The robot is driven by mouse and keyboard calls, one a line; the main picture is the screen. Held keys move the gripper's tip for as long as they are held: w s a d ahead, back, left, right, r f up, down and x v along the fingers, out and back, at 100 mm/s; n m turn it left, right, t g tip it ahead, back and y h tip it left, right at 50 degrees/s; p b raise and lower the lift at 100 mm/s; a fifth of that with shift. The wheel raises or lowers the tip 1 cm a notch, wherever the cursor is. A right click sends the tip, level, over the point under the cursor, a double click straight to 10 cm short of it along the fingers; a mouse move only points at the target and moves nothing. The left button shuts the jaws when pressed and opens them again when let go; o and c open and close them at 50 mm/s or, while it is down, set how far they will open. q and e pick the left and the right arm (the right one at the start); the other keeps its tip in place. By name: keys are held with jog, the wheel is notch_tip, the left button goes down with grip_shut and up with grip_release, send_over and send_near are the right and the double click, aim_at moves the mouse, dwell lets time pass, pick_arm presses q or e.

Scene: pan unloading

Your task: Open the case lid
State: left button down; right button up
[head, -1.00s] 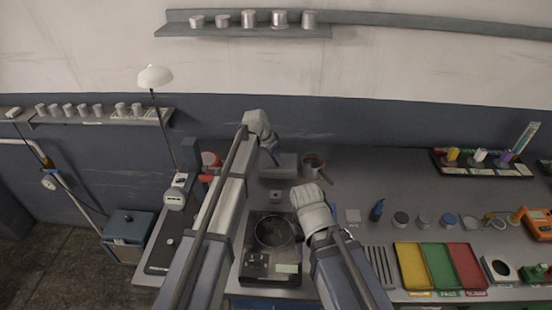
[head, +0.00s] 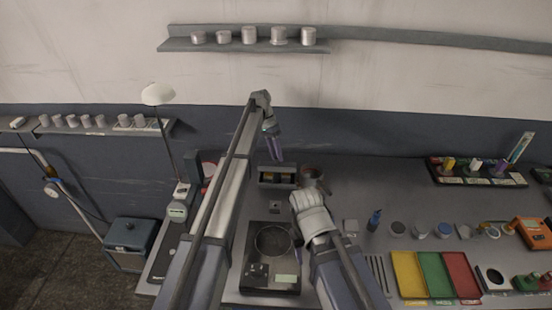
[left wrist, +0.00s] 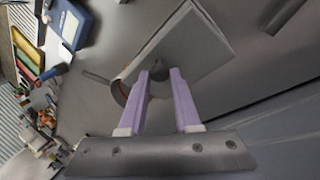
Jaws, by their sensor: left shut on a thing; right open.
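The case (head: 277,182) is a small grey box on the bench, near the wall. Its front now shows an open inside with small yellow and green things in it. My left gripper (head: 276,157) is just above and behind it, pointing down. In the left wrist view, its purple fingers (left wrist: 160,72) are shut on a small knob on the flat grey lid (left wrist: 190,48). The lid is tilted up. My right gripper (head: 297,240) hangs low over the bench beside the scale, open, mostly hidden by its own wrist.
A dark scale (head: 271,284) with a round pan stands in front of the case. Yellow, green and red trays (head: 408,275) lie at the right. A lamp (head: 158,94) stands at the left.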

pick_arm(q)
jog(key=shift+w+r+g, duration=0.1)
jog(key=shift+w+g, duration=0.3)
jog(key=shift+w, duration=0.05)
pick_arm(e)
jog(key=shift+f, duration=0.1)
pick_arm(q)
jog(key=c, duration=0.6)
grip_release()
jog(key=shift+r, duration=0.2)
